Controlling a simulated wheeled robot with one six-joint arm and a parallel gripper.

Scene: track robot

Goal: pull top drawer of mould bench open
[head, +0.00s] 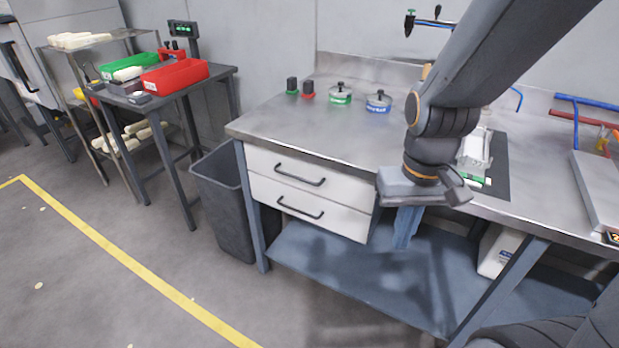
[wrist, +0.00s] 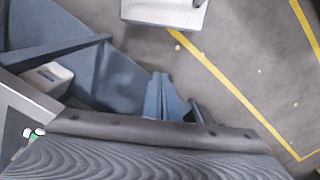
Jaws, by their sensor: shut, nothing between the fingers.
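The mould bench (head: 268,130) has a steel top and two white drawers under its left part. The top drawer (head: 262,162) looks shut, with a dark bar handle (head: 300,176) across its front. The lower drawer (head: 340,221) also looks shut and has a similar handle. My gripper (head: 403,243) is just right of the drawers at the bench's front edge, its blue fingers pointing down. It is shut and empty, apart from the handles. In the wrist view the fingers (wrist: 166,98) are together over the lower shelf and floor.
A grey bin (head: 222,195) stands left of the drawers. The blue lower shelf (head: 350,280) sticks out below, with a white container (head: 498,252) at right. Two lidded tins (head: 378,103) are on the bench top. The floor in front is clear, with a yellow line (head: 120,261).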

